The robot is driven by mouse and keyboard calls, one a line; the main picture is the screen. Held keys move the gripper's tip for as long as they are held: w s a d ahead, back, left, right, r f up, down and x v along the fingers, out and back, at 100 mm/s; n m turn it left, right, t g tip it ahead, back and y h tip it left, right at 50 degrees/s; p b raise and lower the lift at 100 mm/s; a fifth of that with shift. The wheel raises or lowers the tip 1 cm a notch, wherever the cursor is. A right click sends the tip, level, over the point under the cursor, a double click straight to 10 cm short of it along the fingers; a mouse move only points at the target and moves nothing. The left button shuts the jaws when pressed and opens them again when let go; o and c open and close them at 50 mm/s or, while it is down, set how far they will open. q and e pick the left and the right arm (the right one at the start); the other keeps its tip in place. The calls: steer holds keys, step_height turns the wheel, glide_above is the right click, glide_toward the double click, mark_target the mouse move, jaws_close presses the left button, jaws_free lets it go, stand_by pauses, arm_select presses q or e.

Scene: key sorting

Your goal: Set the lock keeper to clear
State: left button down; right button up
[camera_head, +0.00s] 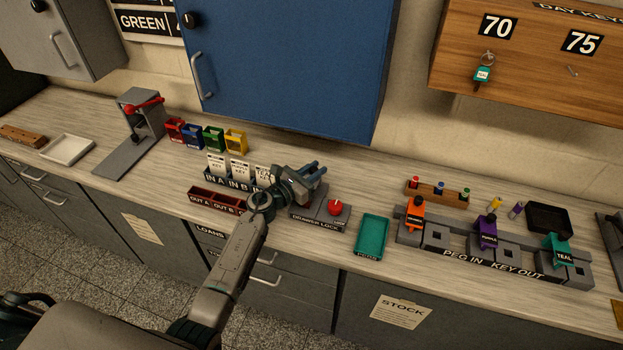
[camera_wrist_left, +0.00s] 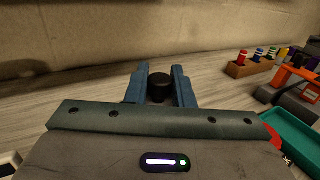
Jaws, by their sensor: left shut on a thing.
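The drawer lock (camera_head: 320,222) is a grey block on the counter with a white-lettered front label and a red knob (camera_head: 335,207) on its right side. My left gripper (camera_head: 317,171) is over the left and back part of this block. In the left wrist view its blue fingers stand on both sides of a round black knob (camera_wrist_left: 160,88), and it is shut on it. The gripper hides most of that knob and the block's left top in the head view. I cannot read the keeper's setting. My right gripper is not in view.
A teal tray (camera_head: 371,238) lies right of the lock. Card holders (camera_head: 238,167) and the red-brown out trays (camera_head: 216,199) stand to its left. A grey peg rack (camera_head: 465,246) with coloured blocks stands further right. The blue cabinet (camera_head: 290,65) hangs behind.

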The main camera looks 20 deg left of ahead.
arm_select(q)
steer(key=shift+w+r, duration=0.1)
steer(key=shift+r, duration=0.05)
steer(key=c, duration=1.5)
jaws_free()
steer(key=shift+o, duration=1.1)
steer(key=shift+w, duration=0.1)
steer(key=b+v, duration=0.2)
steer(key=v, duration=0.8)
steer(key=shift+s+a, duration=0.2)
steer(key=shift+s, duration=0.2)
